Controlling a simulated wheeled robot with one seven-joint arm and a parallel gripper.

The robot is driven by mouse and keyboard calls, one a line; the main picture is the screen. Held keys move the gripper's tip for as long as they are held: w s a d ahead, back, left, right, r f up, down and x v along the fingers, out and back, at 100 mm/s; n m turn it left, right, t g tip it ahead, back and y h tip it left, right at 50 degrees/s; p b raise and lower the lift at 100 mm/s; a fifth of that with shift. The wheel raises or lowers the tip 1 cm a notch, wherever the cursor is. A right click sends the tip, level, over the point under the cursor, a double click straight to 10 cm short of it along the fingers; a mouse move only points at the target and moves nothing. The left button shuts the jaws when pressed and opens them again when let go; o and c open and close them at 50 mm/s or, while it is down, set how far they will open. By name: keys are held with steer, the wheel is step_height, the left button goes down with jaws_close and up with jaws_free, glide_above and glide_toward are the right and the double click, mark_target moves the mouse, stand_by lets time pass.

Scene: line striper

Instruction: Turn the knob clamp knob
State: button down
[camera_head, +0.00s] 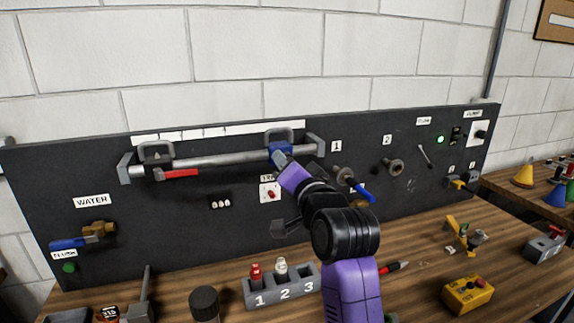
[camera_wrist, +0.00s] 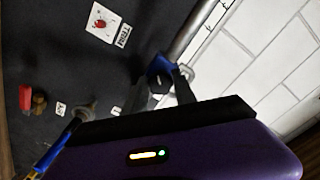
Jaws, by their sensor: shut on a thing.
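The blue clamp (camera_head: 280,147) sits at the right part of a grey horizontal rail (camera_head: 215,158) on the black panel. It also shows in the wrist view (camera_wrist: 159,64), top middle. Its dark round knob (camera_wrist: 160,84) is between the fingers of my gripper (camera_wrist: 161,90), which is shut on it. In the head view my gripper (camera_head: 284,160) reaches up to the clamp from the lower right, and the wrist and fingers hide the knob there. The knob's marking and turn angle are too small to tell.
A grey clamp with a red handle (camera_head: 177,174) sits on the rail's left part. A red-button TRIM plate (camera_head: 269,192) is just below my gripper. A blue-handled valve (camera_head: 362,192) is close right of my wrist. A numbered holder (camera_head: 283,291) stands on the wooden bench below.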

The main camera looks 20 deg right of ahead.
steer(key=shift+f, duration=0.2)
steer(key=c, duration=1.1)
jaws_free()
steer(key=shift+o, duration=0.2)
steer(key=shift+r, duration=0.1)
steer(key=s+b, duration=0.1)
steer(key=s, duration=0.6)
steer(key=shift+s, duration=0.4)
